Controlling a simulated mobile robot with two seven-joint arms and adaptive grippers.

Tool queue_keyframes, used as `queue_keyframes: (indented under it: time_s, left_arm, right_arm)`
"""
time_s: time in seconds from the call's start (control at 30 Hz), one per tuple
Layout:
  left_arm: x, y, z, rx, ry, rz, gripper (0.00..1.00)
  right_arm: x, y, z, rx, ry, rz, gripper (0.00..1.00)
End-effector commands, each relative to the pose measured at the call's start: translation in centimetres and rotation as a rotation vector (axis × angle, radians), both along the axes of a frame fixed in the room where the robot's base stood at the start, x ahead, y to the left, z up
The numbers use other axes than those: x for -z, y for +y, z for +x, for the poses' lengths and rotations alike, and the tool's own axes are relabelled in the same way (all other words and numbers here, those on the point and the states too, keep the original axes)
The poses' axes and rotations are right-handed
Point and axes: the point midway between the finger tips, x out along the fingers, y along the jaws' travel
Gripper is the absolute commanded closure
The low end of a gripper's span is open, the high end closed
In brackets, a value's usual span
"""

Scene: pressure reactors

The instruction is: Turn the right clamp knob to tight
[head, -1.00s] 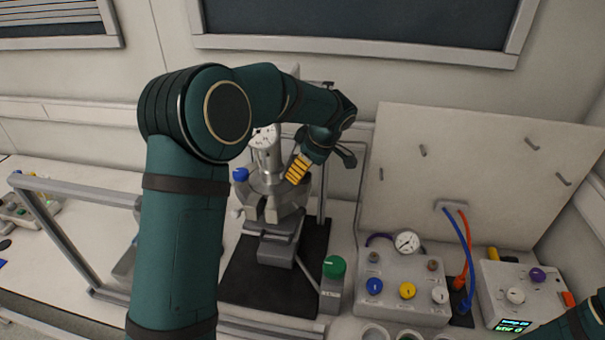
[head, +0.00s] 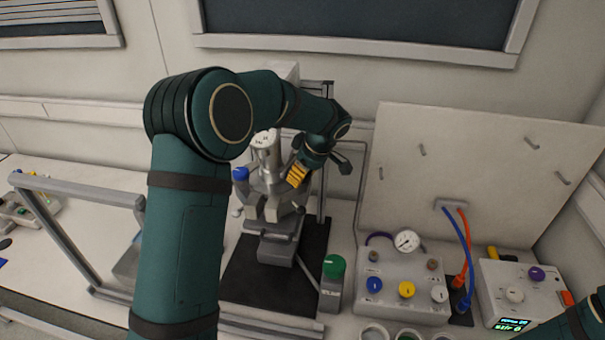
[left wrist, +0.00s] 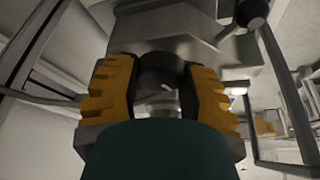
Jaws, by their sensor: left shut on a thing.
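The reactor (head: 264,160) is a grey metal vessel with a dial on top, in a wide clamp (head: 272,207) on a black mat. My left gripper (head: 297,176), with orange finger pads, is at the right side of the clamp. In the left wrist view the left gripper (left wrist: 162,98) is shut on a dark round knob (left wrist: 162,66), which sits between the two pads against the grey clamp body. I take it for the right clamp knob; the gripper hides it in the head view. Its turn mark cannot be read. My right gripper is out of view.
A blue knob (head: 240,174) is at the reactor's left. A green-knobbed box (head: 331,290) stands in front right. A control box (head: 401,273) with a gauge and a second box (head: 522,288) are further right. A metal frame (head: 75,190) stands left.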

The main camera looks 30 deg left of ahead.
Motion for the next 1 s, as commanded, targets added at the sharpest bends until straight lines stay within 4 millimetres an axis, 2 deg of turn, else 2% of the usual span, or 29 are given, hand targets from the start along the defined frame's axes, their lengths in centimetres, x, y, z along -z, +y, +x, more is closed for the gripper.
queue_keyframes:
  time_s: [0.27,0.7,1.0]
  left_arm:
    - [0.3,0.0,0.0,0.062,-0.001,0.001,0.92]
    - [0.3,0.1,-0.1,0.350,0.000,0.001,0.92]
    - [0.2,0.1,0.0,0.488,0.001,0.000,0.92]
  right_arm:
    - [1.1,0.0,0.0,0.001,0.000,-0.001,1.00]
    - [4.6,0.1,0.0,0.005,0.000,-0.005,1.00]
    - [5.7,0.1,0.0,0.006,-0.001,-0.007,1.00]
